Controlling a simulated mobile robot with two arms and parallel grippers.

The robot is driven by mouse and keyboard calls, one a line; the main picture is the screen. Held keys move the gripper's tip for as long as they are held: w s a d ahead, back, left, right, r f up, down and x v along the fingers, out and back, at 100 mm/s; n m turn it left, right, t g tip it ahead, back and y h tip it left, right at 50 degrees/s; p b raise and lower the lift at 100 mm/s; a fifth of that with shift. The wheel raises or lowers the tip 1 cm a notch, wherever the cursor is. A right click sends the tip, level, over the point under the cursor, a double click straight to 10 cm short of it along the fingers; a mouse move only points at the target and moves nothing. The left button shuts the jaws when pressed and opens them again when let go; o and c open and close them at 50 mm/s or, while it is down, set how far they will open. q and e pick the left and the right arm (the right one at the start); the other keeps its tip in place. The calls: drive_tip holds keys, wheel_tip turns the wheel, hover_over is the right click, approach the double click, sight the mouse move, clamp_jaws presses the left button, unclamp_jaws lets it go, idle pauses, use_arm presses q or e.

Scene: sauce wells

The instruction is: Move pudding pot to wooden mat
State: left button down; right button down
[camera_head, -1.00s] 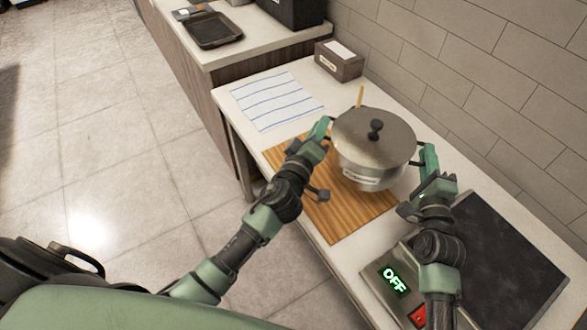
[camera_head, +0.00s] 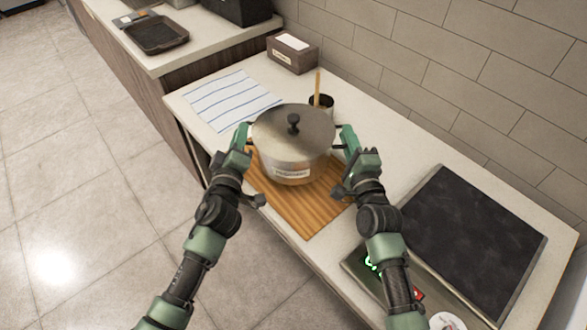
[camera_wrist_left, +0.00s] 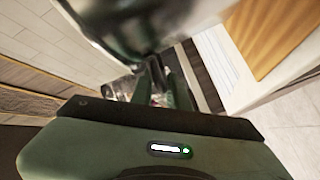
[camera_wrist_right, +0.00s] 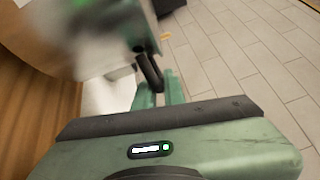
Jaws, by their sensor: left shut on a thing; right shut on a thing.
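The pudding pot (camera_head: 290,155) is a lidded steel pot with a dark knob and a white label. In the head view it is over the wooden mat (camera_head: 308,212), covering much of it; whether it touches the mat I cannot tell. My left gripper (camera_head: 243,135) is shut on the pot's left handle, and my right gripper (camera_head: 348,138) is shut on its right handle. The pot's wall fills the top of the left wrist view (camera_wrist_left: 150,20) and shows blurred in the right wrist view (camera_wrist_right: 70,40).
A striped cloth (camera_head: 230,100) lies left of the pot. A dark cup (camera_head: 321,102) with a wooden utensil stands behind it. A brown box (camera_head: 292,52) is near the wall. A black hob (camera_head: 475,235) fills the right side of the counter.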

use_arm(q)
drive_tip(key=shift+w+a, duration=0.1)
drive_tip(key=shift+a, duration=0.1)
use_arm(e)
drive_tip(key=shift+w+d+r, duration=0.1)
drive_tip(key=shift+d, duration=0.1)
